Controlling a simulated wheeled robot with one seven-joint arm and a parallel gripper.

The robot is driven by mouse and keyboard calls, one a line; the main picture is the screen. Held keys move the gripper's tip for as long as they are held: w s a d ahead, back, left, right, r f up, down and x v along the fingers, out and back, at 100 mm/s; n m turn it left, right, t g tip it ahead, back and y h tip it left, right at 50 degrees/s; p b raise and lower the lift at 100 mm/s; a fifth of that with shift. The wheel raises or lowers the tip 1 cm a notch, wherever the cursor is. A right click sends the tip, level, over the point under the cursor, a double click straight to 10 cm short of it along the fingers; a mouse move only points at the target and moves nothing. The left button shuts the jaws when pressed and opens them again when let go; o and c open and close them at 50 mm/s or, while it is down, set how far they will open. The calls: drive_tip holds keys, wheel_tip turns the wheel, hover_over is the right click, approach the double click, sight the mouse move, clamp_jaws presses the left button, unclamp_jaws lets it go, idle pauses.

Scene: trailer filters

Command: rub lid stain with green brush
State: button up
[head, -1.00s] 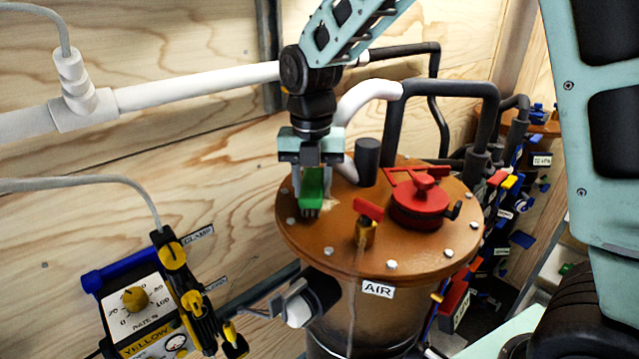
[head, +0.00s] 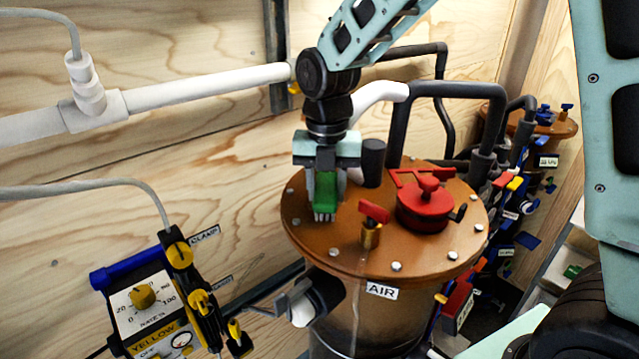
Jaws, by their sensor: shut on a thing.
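My gripper (head: 325,188) is shut on the green brush (head: 326,197), which it holds upright with the pale bristles pointing down. The bristle tips are at or just above the brown round lid (head: 340,250), on its left part; I cannot tell for sure if they touch. No stain shows clearly on the lid now; the brush and gripper may hide it.
On the lid stand a brass valve with a red handle (head: 371,222), a red cap (head: 425,203) and a dark stub (head: 372,160). Bolts ring the rim. A dark pipe (head: 450,90) rises behind.

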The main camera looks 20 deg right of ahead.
sight(340, 213)
drive_tip(key=shift+s+d, duration=0.3)
drive_tip(key=shift+s, duration=0.65)
drive_tip(key=shift+s+d, duration=0.3)
drive_tip(key=shift+s, duration=0.6)
drive_tip(key=shift+f, duration=0.1)
drive_tip(key=shift+w+a+r+p, duration=0.1)
drive_tip(key=shift+w+a+p, duration=0.45)
drive_tip(key=shift+w, duration=0.65)
drive_tip(key=shift+w+a+r+p, duration=0.1)
drive_tip(key=shift+w+a+p, duration=0.1)
drive_tip(key=shift+w+p, duration=0.75)
drive_tip(key=shift+w+a+p, duration=0.4)
drive_tip(key=shift+w, duration=1)
